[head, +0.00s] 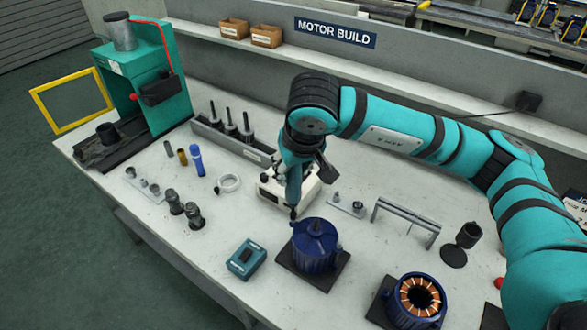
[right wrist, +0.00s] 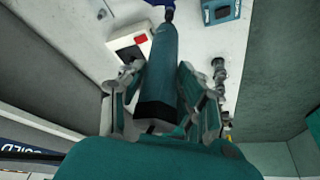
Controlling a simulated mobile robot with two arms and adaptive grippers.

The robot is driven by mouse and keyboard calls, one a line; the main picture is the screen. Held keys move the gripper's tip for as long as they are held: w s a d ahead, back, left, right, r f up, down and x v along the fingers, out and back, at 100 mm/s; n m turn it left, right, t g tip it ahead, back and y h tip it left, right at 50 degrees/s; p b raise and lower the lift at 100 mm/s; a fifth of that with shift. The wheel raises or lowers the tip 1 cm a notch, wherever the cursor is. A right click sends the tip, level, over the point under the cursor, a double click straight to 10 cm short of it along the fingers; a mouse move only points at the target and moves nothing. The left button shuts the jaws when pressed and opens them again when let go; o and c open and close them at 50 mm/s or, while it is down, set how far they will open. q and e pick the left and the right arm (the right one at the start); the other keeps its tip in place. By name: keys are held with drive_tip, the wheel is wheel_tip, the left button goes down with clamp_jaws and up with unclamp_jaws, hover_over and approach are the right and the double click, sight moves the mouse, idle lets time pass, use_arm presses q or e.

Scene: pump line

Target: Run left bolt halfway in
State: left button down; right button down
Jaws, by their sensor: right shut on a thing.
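My right gripper (head: 303,158) is shut on a teal power driver (head: 293,190), which points down toward the blue motor (head: 315,252). The motor stands upright on a dark plate (head: 285,262), its shaft on top. The driver's dark tip is at the motor's upper left edge in the head view; I cannot tell whether it touches a bolt. The left bolt is hidden or too small to make out. In the right wrist view the driver (right wrist: 158,75) lies between both fingers (right wrist: 160,90), its tip against the partly visible motor (right wrist: 160,2). My left gripper is not in view.
A white box (head: 270,192) stands just behind the driver. A teal box (head: 246,258) sits left of the motor, a copper-wound stator (head: 418,296) at right. A grey bracket (head: 405,218) and a green press (head: 150,90) stand farther off.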

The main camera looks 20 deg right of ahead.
drive_tip(key=b, duration=0.3)
drive_tip(key=shift+f, duration=0.25)
idle(4.3)
drive_tip(key=shift+r, duration=0.1)
drive_tip(key=shift+r+p, duration=0.95)
drive_tip(key=shift+r, duration=1.5)
